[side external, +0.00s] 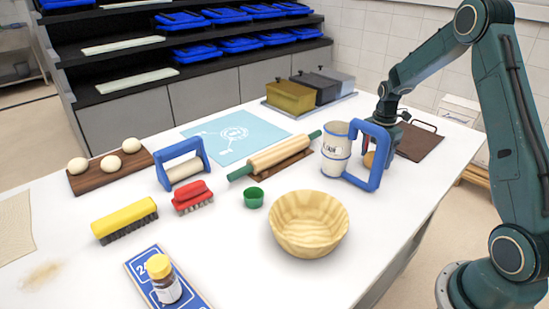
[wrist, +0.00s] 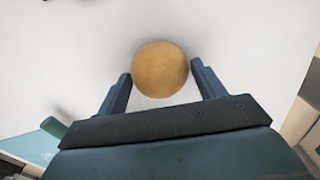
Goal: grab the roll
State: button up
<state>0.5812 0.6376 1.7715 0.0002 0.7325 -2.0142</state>
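The roll (wrist: 160,69) is a round golden-brown bun on the white table. In the wrist view it lies between the fingertips of my gripper (wrist: 161,72), with a thin gap on each side. My gripper is open. In the side view my gripper (side external: 376,150) is low at the right part of the table, partly hidden behind a blue handle. A small part of the roll (side external: 369,160) shows there past the handle. Whether the fingers touch the roll cannot be seen there.
A white can (side external: 336,150) with a blue handle (side external: 376,165) stands close in front of my gripper. A brown board (side external: 418,143) lies just behind. A rolling pin (side external: 275,156), a wooden bowl (side external: 309,226) and a green cup (side external: 254,197) are to the left.

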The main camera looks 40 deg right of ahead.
jog(key=c, duration=0.6)
jog(key=shift+r, duration=0.1)
notch_tip(320, 180, up, 20)
dwell(0.5)
dwell(0.5)
